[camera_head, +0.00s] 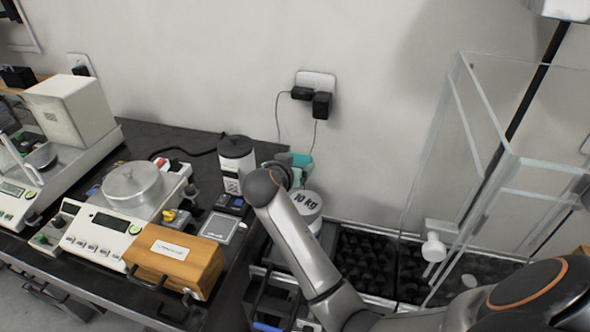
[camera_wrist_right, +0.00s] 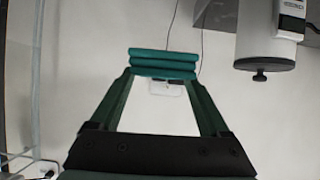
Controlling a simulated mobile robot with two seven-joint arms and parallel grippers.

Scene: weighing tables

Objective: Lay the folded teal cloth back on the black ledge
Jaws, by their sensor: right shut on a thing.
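The folded teal cloth (camera_head: 301,160) is held up in front of the pale wall, just beyond my right wrist. It also shows in the right wrist view (camera_wrist_right: 163,57) as a thick stack of folds across the fingertips. My right gripper (camera_wrist_right: 162,73) is shut on it, with the fingers on either side. In the head view my own wrist mostly hides this gripper. A black top (camera_head: 150,140) carries the instruments at left. A black bumpy surface (camera_head: 365,262) lies at right; I cannot tell which is the ledge. My left gripper is not in view.
A wooden box (camera_head: 175,258) and balances crowd the left. A clear glass enclosure (camera_head: 478,150) stands at right. Cables hang from a wall outlet (camera_head: 316,82).

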